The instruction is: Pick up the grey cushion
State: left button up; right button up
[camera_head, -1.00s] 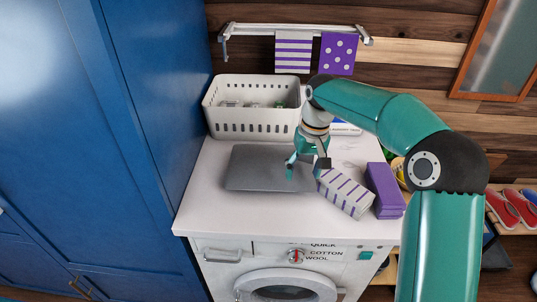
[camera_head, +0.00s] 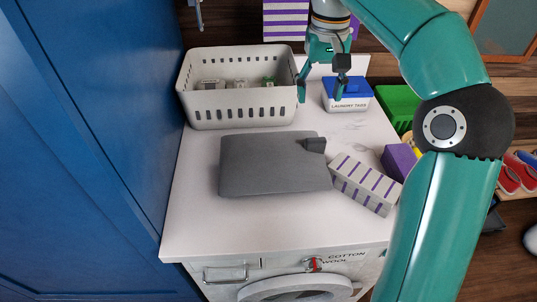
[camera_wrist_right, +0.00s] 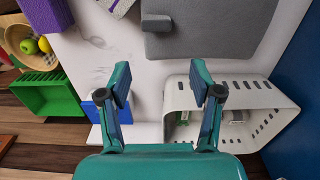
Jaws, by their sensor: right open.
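The grey cushion (camera_head: 265,165) lies flat on the white top of the washing machine, with a small dark tab (camera_head: 314,145) near its upper right corner. It also shows at the top of the right wrist view (camera_wrist_right: 205,25). My right gripper (camera_head: 322,98) is open and empty, behind the cushion and apart from it, between the white basket and the laundry tabs box. In the right wrist view my right gripper (camera_wrist_right: 163,95) has its two fingers spread, with bare white top between them. My left gripper is not in view.
A white slotted basket (camera_head: 235,115) stands behind the cushion. A blue-lidded laundry tabs box (camera_head: 347,103) stands at back right. A striped box (camera_head: 362,186) and a purple box (camera_head: 398,160) sit right of the cushion. A blue cabinet (camera_head: 80,150) bounds the left. The front strip of the top is clear.

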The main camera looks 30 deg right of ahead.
aim_at(316, 140)
jog(key=f, duration=0.3)
jog(key=f+b, duration=0.1)
jog(key=f, duration=0.4)
jog(key=shift+s+d+f+b, duration=0.3)
jog(key=shift+d, duration=0.05)
jog(key=shift+s+a+f, duration=0.15)
jog(key=shift+f, duration=0.75)
jog(key=shift+s+a+f, duration=0.1)
jog(key=shift+a+f, duration=0.05)
jog(key=shift+f, duration=0.75)
jog(key=shift+s+a+f, duration=0.15)
jog(key=shift+f, duration=0.75)
grip_shut()
